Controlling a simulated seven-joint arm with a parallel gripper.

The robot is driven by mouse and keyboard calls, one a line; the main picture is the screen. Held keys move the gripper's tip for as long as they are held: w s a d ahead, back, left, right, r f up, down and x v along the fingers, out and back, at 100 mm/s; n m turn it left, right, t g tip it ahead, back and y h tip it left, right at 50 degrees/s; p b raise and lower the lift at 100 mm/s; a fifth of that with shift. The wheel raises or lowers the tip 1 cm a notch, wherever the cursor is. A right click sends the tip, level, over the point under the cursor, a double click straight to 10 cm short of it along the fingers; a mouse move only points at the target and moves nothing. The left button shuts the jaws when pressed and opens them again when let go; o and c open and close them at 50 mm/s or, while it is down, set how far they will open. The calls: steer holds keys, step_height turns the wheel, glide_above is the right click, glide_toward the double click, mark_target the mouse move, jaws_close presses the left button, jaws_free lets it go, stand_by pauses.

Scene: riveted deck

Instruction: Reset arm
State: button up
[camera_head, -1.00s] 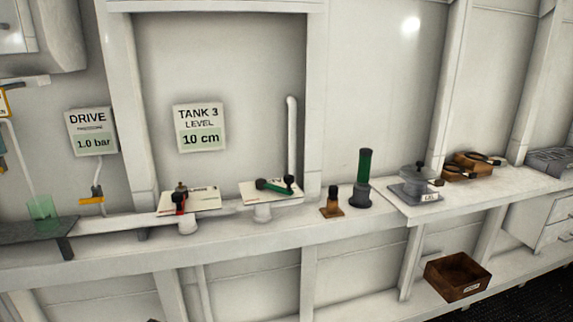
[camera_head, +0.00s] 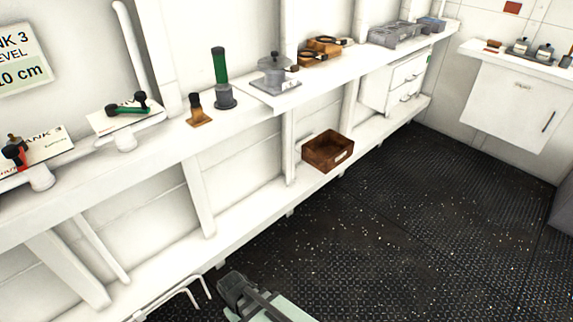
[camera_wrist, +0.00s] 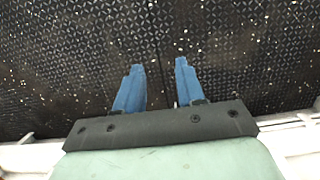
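My gripper (camera_wrist: 159,68) shows in the wrist view with two blue fingers held apart. Nothing is between them. It points over the dark patterned deck floor (camera_wrist: 80,50) and touches nothing that I can see. In the head view, a pale green and dark grey part of my arm shows at the bottom edge, low in front of the bench; the fingers cannot be made out there.
A long white bench (camera_head: 165,150) bears a green-handled valve (camera_head: 126,108), a red-handled valve (camera_head: 16,153), a green cylinder (camera_head: 221,70) and a grey lidded pot (camera_head: 274,72). A brown open box (camera_head: 328,150) sits on the lower shelf. The floor (camera_head: 400,230) at right is clear.

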steer(key=s+d+f+m+g, duration=0.1)
steer(key=s+d+f+m, duration=0.2)
steer(key=d, duration=0.7)
steer(key=s+d+f+m+g+y, duration=0.1)
steer(key=s+d+f+m+g, duration=0.1)
steer(key=d, duration=0.8)
steer(key=s+d+f+m+g, duration=0.2)
steer(key=s+d+f, duration=0.4)
steer(key=d, duration=0.4)
steer(key=shift+s+d+m, duration=0.25)
steer(key=shift+m, duration=0.65)
